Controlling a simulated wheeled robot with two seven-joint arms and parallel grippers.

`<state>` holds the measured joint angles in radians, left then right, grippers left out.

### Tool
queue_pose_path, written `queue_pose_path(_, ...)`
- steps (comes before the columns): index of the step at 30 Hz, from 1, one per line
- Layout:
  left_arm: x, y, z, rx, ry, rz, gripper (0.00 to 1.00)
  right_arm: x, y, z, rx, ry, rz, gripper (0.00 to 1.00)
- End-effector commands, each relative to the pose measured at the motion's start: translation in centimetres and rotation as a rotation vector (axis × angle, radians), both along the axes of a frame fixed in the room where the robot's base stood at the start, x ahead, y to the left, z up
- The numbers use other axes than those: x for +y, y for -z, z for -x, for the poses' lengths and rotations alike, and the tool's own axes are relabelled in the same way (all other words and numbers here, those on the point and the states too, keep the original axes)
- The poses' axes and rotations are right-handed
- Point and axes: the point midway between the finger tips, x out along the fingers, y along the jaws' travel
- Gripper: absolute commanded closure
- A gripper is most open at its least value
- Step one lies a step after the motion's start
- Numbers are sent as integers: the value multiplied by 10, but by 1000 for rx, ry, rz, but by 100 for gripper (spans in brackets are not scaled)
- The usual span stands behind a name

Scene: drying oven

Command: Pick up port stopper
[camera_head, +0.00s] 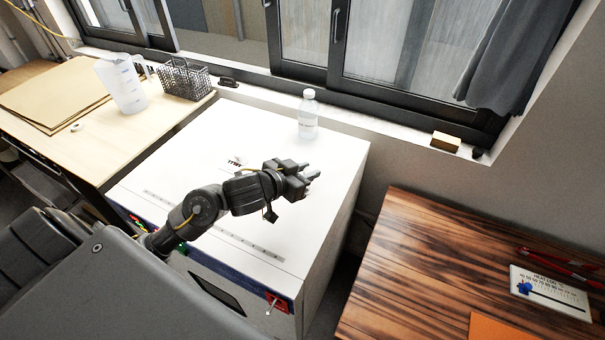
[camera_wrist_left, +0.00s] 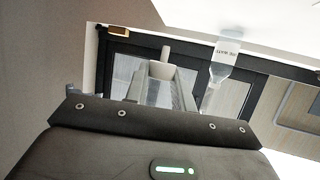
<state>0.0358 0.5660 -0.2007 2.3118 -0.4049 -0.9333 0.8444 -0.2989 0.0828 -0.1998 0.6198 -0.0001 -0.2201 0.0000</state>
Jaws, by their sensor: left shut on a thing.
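My left gripper (camera_head: 307,176) is above the white top of the drying oven (camera_head: 215,150), reaching in from the left. In the left wrist view the gripper (camera_wrist_left: 160,84) is shut on a small pale grey piece, which looks like the port stopper (camera_wrist_left: 160,69). A narrow stem sticks out of its far end. In the head view the held piece is too small and too hidden by the fingers to make out. My right gripper is not in view.
A clear bottle (camera_head: 308,115) stands at the oven's back edge. A measuring jug (camera_head: 122,84) and a black mesh basket (camera_head: 184,78) are on the left table. A dark wooden table (camera_head: 430,265) is at right, with a card (camera_head: 550,291). Windows are behind.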

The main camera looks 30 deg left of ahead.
Motion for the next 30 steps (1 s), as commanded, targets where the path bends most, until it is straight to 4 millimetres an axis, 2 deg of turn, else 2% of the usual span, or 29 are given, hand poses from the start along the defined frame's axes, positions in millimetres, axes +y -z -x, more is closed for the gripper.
queue_pose_path(1, -12, -4, 11, -2, 6, 4, 96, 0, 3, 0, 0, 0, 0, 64)
queue_pose_path(7, -47, -27, 49, -2, 4, 8, 96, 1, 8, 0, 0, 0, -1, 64)
queue_pose_path(9, -50, -33, 52, 6, 4, 14, 96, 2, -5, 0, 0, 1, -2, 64)
queue_pose_path(15, -57, -36, 59, 2, 6, 12, 96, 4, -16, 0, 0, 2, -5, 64)
queue_pose_path(30, -59, -36, 64, 2, 0, 2, 96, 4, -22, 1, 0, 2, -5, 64)
